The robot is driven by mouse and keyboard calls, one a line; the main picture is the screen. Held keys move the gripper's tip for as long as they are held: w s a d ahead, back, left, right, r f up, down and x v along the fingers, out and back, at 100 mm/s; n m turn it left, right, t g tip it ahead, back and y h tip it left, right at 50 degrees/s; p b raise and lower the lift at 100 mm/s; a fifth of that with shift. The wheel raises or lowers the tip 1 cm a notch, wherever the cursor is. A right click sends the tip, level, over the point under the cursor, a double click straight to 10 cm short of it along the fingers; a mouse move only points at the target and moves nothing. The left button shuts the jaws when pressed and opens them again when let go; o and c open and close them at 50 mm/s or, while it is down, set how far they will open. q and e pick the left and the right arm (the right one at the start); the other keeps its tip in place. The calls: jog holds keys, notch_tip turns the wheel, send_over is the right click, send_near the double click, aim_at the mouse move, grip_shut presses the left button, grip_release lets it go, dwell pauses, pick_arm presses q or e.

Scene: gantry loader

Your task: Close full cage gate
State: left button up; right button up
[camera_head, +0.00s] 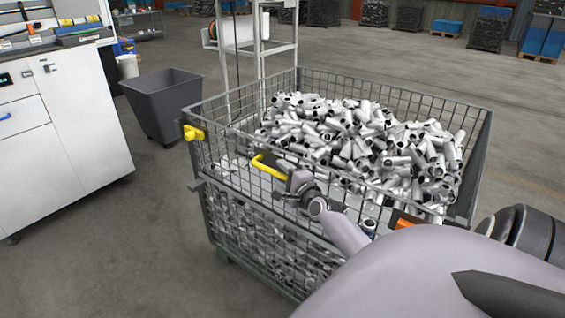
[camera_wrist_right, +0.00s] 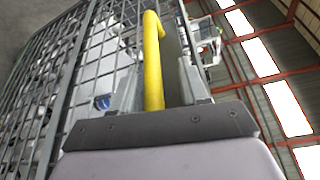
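The full wire cage (camera_head: 483,165) is heaped with grey metal tube pieces (camera_head: 330,140). Its gate (camera_head: 232,165), the upper mesh panel on the near side, appears roughly upright; I cannot tell whether it is fully closed. My right gripper (camera_head: 288,183) is at the handle's right end. In the right wrist view, the yellow handle (camera_wrist_right: 153,60) runs between the two fingers of my right gripper (camera_wrist_right: 158,90), which look open with a gap beside the bar. My left gripper is out of view.
A yellow latch (camera_head: 193,132) is at the cage's left corner and an orange one (camera_head: 405,222) at the right. A dark grey bin (camera_head: 163,103) and white cabinet (camera_head: 80,145) stand left. A white frame (camera_head: 258,60) stands behind.

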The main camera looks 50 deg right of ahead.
jog(key=shift+a+f, duration=0.1)
jog(key=shift+s+a, duration=0.15)
jog(key=shift+s, duration=0.3)
jog(key=p+v, duration=0.1)
jog(key=v, duration=0.5)
jog(key=s+a+f+n+g+y, duration=0.2)
jog(key=s+a+f+n, duration=0.2)
jog(key=a+n, duration=0.4)
jog(key=s+a+f+n+g+y+p, duration=0.1)
jog(key=s+a+f+n+g+y, duration=0.1)
jog(key=s+a+n, duration=0.5)
jog(key=s+a+f+n+g+y+p, duration=0.1)
jog(key=s+a+f+n+g+y, duration=0.1)
jog(key=s+a+f+n, duration=0.4)
jog(key=a+f+n+y, duration=0.1)
jog(key=a+n, duration=0.4)
jog(key=a, duration=0.5)
jog(key=shift+s+y, duration=0.2)
jog(key=shift+y, duration=0.1)
jog(key=shift+a, duration=0.1)
